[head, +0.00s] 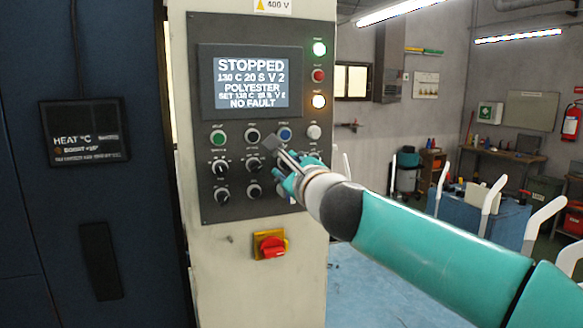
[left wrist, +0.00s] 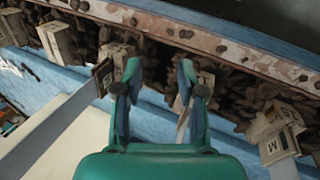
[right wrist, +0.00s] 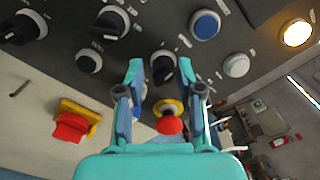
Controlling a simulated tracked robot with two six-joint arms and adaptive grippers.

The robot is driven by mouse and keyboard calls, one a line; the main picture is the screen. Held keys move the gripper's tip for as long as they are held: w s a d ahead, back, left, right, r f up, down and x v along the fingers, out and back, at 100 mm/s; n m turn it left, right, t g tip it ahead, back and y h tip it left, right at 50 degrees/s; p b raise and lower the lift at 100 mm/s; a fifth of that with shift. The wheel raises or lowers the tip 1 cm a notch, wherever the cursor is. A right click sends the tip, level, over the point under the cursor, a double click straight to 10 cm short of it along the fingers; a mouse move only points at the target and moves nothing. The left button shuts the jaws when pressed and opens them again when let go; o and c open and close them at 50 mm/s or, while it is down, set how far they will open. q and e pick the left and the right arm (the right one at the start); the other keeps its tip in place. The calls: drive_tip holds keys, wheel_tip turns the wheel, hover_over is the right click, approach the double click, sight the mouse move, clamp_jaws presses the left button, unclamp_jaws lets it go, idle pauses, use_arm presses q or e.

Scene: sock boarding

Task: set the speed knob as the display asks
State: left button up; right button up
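The display (head: 249,82) reads STOPPED, 130 C 20 S V 2, POLYESTER, a smaller SET line I read only in part, and NO FAULT. Below the buttons sit several black pointer knobs, such as the upper left one (head: 219,167) and the upper middle one (head: 252,165). Their labels are too small to show which is speed. My right gripper (head: 281,158) is at the panel's right-hand knobs, hiding some. In the right wrist view its open fingers (right wrist: 161,76) have a black knob (right wrist: 163,66) between and beyond their tips; contact is unclear. My left gripper (left wrist: 158,75) is open and empty.
A red emergency stop (right wrist: 168,122) on yellow sits near my right fingers. A red switch on a yellow plate (head: 270,244) is below the panel. Blue (head: 285,134) and white (head: 314,131) buttons are just above my right gripper. Under my left gripper is a machine with tagged parts (left wrist: 277,135).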

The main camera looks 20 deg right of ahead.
drive_tip(key=shift+o, duration=0.6)
drive_tip(key=shift+r, duration=0.1)
drive_tip(key=shift+s+d, duration=0.1)
drive_tip(key=shift+s, duration=0.05)
drive_tip(key=s, duration=1.1)
drive_tip(key=shift+s+d, duration=0.15)
drive_tip(key=shift+s, duration=0.2)
